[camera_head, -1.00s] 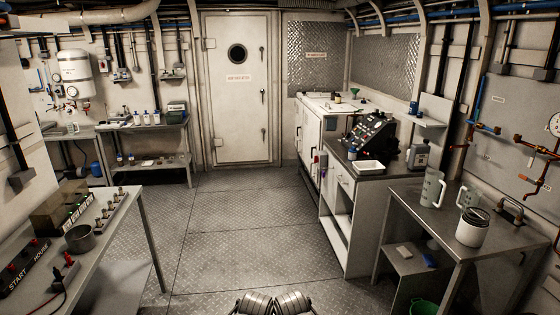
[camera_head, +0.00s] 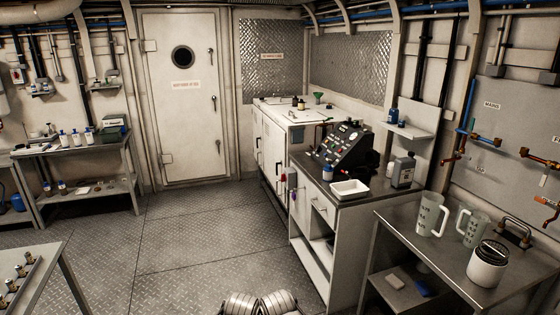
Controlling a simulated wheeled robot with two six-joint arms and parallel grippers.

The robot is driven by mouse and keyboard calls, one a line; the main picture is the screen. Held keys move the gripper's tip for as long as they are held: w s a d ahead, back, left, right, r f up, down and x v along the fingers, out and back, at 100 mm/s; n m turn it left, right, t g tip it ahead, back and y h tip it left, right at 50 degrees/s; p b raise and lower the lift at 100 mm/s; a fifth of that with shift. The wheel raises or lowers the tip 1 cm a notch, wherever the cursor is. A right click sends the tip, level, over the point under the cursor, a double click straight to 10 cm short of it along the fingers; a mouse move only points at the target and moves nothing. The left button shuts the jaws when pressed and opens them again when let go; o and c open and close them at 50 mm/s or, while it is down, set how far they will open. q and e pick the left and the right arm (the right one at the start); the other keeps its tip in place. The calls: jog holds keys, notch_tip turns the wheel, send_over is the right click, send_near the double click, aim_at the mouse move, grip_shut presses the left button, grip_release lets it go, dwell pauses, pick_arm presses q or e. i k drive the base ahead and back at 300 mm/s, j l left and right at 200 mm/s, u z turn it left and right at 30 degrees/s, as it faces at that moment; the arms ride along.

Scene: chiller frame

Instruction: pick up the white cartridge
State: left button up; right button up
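A white cylindrical canister with a black ribbed top (camera_head: 488,263) stands upright on the metal table (camera_head: 405,232) at the right. It is the closest match to the white cartridge, but I cannot tell for sure that it is the cartridge. Nothing is touching it from my side. Two rounded, ribbed metal parts of my own body show at the bottom middle edge. No gripper fingers show, so neither gripper can be seen.
Two clear measuring jugs (camera_head: 431,215) (camera_head: 473,226) stand left of the canister, and a metal handle (camera_head: 515,230) behind it. A counter (camera_head: 370,190) holds a white tray (camera_head: 349,189) and a grey jug (camera_head: 403,170). The floor (camera_head: 190,250) in the middle is clear.

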aim_at(328, 170)
jog(key=i+j+z, duration=0.2)
jog(key=i+z, duration=0.25)
jog(key=i+j+z, duration=0.25)
jog(key=z, duration=0.2)
jog(key=i+j+z, duration=0.25)
jog(key=j+z, duration=0.2)
jog(key=i+j+z, duration=0.2)
jog(key=j+z, duration=0.2)
jog(key=j, duration=0.15)
jog(key=i+j+z, duration=0.1)
jog(key=j+z, duration=0.25)
jog(key=j, duration=0.55)
jog(key=j+z, duration=0.3)
jog(key=j, duration=0.55)
jog(key=i, duration=0.45)
